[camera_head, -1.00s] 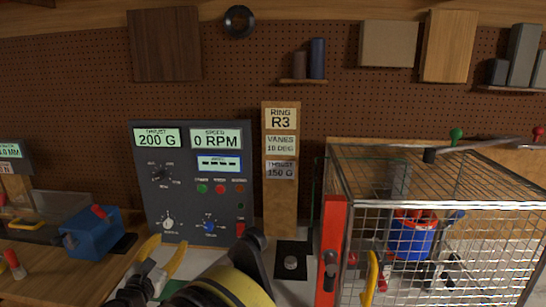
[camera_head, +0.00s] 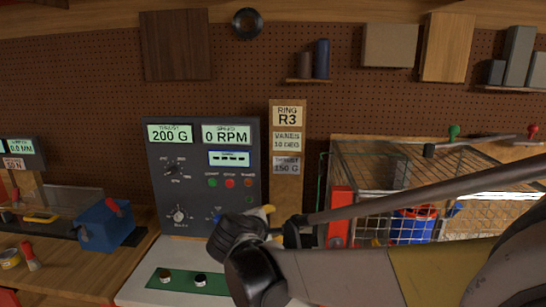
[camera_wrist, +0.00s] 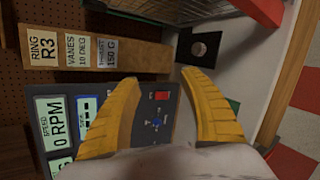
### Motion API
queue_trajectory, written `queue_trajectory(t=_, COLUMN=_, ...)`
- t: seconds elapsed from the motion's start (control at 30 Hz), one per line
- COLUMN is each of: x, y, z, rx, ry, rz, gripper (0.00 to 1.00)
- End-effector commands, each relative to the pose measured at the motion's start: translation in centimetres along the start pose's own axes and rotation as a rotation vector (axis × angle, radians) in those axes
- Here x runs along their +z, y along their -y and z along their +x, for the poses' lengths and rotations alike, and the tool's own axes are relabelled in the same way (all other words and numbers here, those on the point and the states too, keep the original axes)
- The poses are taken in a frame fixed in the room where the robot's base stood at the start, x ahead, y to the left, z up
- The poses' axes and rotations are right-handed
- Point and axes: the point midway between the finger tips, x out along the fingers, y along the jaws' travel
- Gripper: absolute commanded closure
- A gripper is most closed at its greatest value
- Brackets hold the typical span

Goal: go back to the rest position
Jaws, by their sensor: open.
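My gripper shows in the wrist view (camera_wrist: 170,100) with its two yellow fingers apart and nothing between them. In the head view my dark arm reaches in from the right, and the gripper end (camera_head: 268,212) is mostly hidden behind it, in front of the control panel. The dark control panel (camera_head: 190,190) reads 200 G thrust and 0 RPM. In the wrist view the same panel (camera_wrist: 60,108) lies beyond the fingers.
A wooden post (camera_head: 288,120) carries signs reading R3, 10 DEG and 150 G. A wire cage (camera_head: 370,175) with a red latch post and a blue-red rotor part stands right, partly hidden by my arm. A blue box (camera_head: 108,225) sits left. A green strip (camera_head: 190,281) lies in front.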

Motion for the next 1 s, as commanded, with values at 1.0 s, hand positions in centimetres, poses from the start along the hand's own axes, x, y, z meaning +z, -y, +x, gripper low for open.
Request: queue_trajectory(t=1.0, x=16.4, y=29.2, z=-13.0, rx=-0.578, ry=0.039, rz=1.744, gripper=0.48)
